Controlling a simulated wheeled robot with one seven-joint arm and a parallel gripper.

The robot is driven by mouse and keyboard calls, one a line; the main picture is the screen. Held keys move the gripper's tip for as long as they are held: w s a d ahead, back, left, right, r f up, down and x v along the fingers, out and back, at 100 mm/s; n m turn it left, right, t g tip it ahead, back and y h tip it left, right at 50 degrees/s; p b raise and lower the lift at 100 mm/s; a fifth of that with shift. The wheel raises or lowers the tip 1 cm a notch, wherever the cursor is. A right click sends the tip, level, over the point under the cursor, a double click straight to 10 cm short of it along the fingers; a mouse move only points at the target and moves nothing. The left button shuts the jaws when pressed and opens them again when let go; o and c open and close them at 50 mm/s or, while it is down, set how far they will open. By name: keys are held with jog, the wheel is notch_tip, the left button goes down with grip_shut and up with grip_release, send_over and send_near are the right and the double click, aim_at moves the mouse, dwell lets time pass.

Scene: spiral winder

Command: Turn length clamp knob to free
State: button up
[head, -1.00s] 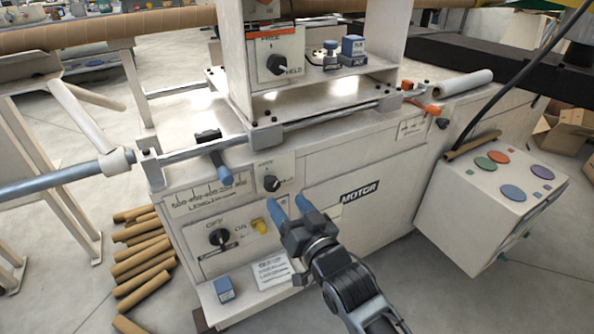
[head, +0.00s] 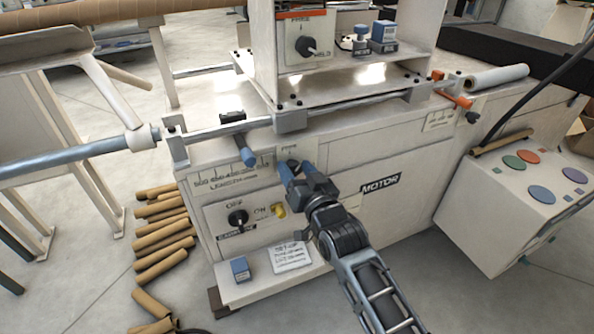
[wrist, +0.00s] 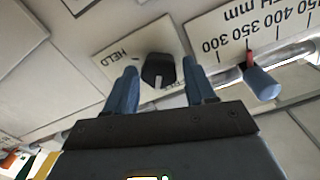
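The length clamp knob (wrist: 158,70) is black, on a cream plate (wrist: 122,48) lettered HELD on the left in the wrist view. Other lettering lies beside the knob's lower side, partly hidden by a finger. A pale mark on the knob points down in that view. My gripper (wrist: 163,85) is open, with one blue finger on each side of the knob and a visible gap to each. In the head view my gripper (head: 296,172) stands in front of the knob and hides it; only the plate's top edge shows.
The length scale (wrist: 270,35) is beside the plate, with a blue handle (wrist: 262,83) and red pointer near 350. Below are an OFF/ON knob (head: 238,217) and a yellow part (head: 279,210). A second FREE/HELD knob (head: 306,46) is higher up. Cardboard tubes (head: 163,235) lie left.

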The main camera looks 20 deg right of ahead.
jog(key=c, duration=0.9)
jog(key=shift+o, duration=0.2)
jog(key=shift+n, duration=0.3)
jog(key=n, duration=0.3)
jog(key=shift+a+n, duration=0.1)
jog(key=shift+n, duration=1.6)
jog(key=o, duration=1)
jog(key=shift+o, duration=0.2)
